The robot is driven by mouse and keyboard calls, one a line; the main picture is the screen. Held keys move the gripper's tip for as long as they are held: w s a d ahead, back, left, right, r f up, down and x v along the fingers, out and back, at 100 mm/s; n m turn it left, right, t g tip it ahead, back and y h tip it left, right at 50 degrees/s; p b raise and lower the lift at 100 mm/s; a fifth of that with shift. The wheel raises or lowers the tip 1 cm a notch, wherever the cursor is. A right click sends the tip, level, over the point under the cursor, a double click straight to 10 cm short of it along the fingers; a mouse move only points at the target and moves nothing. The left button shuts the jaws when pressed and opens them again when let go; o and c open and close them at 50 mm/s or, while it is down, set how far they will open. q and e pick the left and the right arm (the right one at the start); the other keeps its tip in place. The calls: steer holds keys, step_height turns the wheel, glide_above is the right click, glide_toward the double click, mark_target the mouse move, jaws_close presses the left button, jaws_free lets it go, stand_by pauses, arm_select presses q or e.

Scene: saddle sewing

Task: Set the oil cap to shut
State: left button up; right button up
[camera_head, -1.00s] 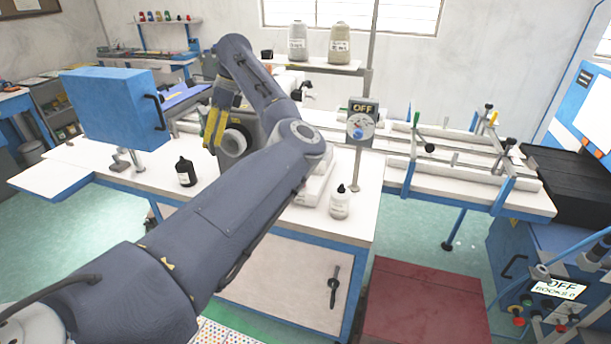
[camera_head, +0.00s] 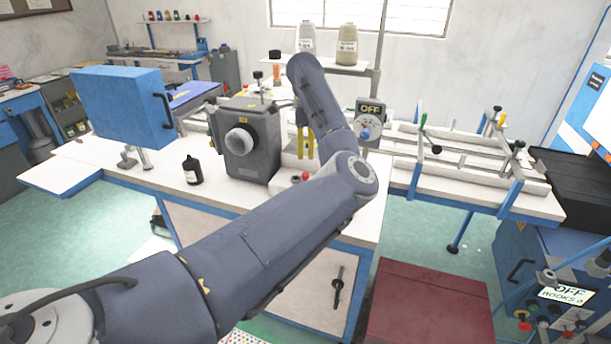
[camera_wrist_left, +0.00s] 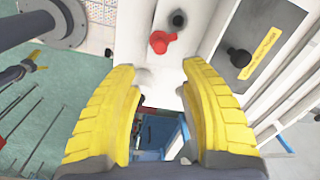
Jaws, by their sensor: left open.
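My left gripper (camera_head: 305,154) hangs with its yellow fingers pointing down, just right of the dark grey sewing machine head (camera_head: 246,158). In the left wrist view the left gripper (camera_wrist_left: 158,72) is open, with nothing between its fingers. A black cap (camera_head: 275,56) stands above an orange neck (camera_head: 275,73) on top of the machine, left of the gripper and apart from it; I cannot tell for sure that it is the oil cap. A red knob (camera_wrist_left: 158,42) and a black knob (camera_wrist_left: 178,20) show beyond the fingertips. My right gripper is not in view.
A black bottle (camera_head: 192,171) stands on the white table left of the machine. A blue box (camera_head: 122,104) on a stand is further left. Thread cones (camera_head: 347,44) are behind.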

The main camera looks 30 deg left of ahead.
mark_target(305, 174)
arm_select(q)
steer(key=f, duration=1.1)
steer(key=shift+w+a, duration=0.15)
steer(key=shift+w, duration=0.15)
steer(key=shift+r, duration=0.1)
steer(key=shift+c, duration=0.6)
